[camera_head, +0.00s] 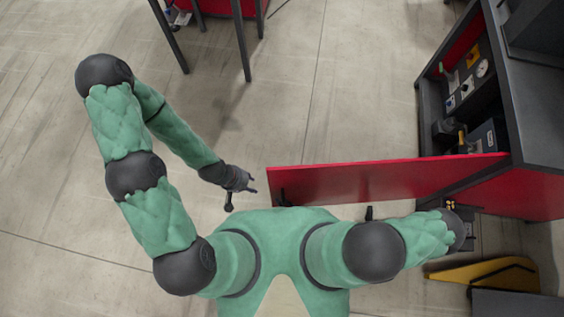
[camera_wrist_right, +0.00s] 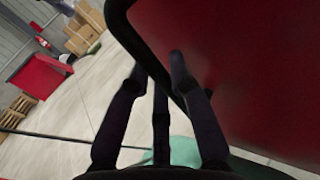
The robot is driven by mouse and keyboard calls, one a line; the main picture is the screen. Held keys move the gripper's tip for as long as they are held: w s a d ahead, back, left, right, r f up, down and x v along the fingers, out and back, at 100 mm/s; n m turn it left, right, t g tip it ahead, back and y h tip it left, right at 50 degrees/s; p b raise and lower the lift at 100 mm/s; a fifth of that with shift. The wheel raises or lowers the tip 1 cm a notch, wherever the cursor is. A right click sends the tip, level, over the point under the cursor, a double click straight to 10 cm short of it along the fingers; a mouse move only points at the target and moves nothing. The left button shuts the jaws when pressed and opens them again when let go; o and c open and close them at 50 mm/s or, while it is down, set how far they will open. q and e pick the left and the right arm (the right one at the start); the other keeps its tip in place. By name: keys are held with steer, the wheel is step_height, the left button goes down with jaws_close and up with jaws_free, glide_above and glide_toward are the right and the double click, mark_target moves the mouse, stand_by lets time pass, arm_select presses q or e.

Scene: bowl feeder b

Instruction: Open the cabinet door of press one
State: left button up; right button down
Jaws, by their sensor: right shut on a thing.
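The red cabinet door (camera_head: 370,183) stands swung far out from the dark press cabinet (camera_head: 515,110), its free end near my body. The cabinet's inside is exposed, with a gauge and fittings. In the right wrist view the door's red face (camera_wrist_right: 245,70) fills the right side. My right gripper (camera_wrist_right: 158,65) is shut at the door's dark edge, with one finger over the red face and one outside it. The exact grip is hard to see. In the head view the right hand is hidden. My left gripper (camera_head: 252,184) is beside the door's free end, apart from it; its jaws are too small to read.
A yellow part (camera_head: 490,272) lies low at the right below the cabinet. A dark-legged table (camera_head: 243,50) stands at the top left. Stacked boxes (camera_wrist_right: 82,28) and a red bin (camera_wrist_right: 38,75) show far off in the wrist view. The floor between is clear.

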steer(key=c, duration=1.4)
jaws_free()
steer(key=shift+v, duration=6)
steer(key=shift+s, duration=0.1)
